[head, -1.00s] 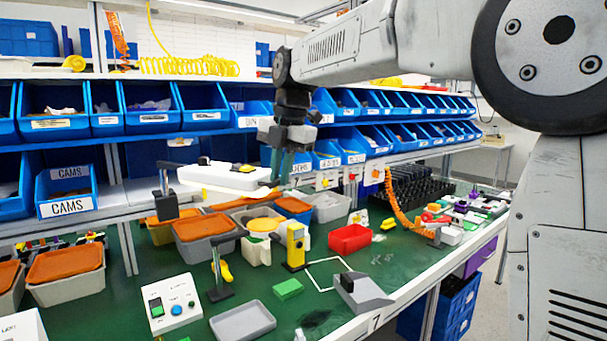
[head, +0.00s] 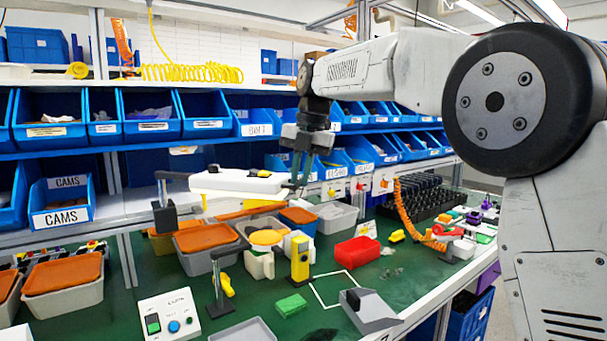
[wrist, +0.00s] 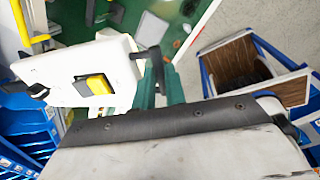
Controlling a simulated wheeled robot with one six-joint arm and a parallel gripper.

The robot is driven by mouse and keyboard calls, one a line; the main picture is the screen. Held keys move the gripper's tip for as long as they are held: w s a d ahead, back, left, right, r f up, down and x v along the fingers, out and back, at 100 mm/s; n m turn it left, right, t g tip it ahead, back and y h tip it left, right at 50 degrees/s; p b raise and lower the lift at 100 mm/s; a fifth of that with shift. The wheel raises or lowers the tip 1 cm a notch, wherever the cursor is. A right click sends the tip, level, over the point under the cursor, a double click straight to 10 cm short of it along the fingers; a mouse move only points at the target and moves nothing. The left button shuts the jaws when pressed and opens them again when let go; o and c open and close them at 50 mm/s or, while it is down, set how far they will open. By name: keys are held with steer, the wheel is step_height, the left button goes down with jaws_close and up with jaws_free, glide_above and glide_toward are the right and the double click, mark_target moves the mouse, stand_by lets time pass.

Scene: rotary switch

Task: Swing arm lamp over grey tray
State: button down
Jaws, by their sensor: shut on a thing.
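The arm lamp has a long white head (head: 238,182) that hangs level from a dark post (head: 164,212) at the left, over the bins behind the bench's middle. In the wrist view the white head (wrist: 60,72) shows a yellow rocker switch. My gripper (head: 300,182) is at the head's right end, shut on the lamp's dark end handle. The green fingers (wrist: 158,86) close around that handle in the wrist view, and the exact contact is partly hidden. The grey tray (head: 245,331) lies flat at the bench's front, cut off by the lower edge, in front of the lamp.
A small post with a yellow handle (head: 226,285) stands behind the tray. A white switch box (head: 170,317) is left of it. A yellow block (head: 300,258), green block (head: 291,305) and red bin (head: 357,251) are to the right. Shelves of blue bins fill the back.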

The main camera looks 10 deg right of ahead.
steer(key=c, duration=1.5)
jaws_free()
steer(key=shift+w+d, duration=0.2)
steer(key=shift+w, duration=0.1)
steer(key=shift+o, duration=0.2)
steer(key=shift+a, duration=0.1)
steer(key=shift+r, duration=0.35)
step_height(320, 180, up, 7)
steer(key=d, duration=0.1)
steer(key=shift+s+d, duration=0.25)
steer(key=shift+s, duration=0.05)
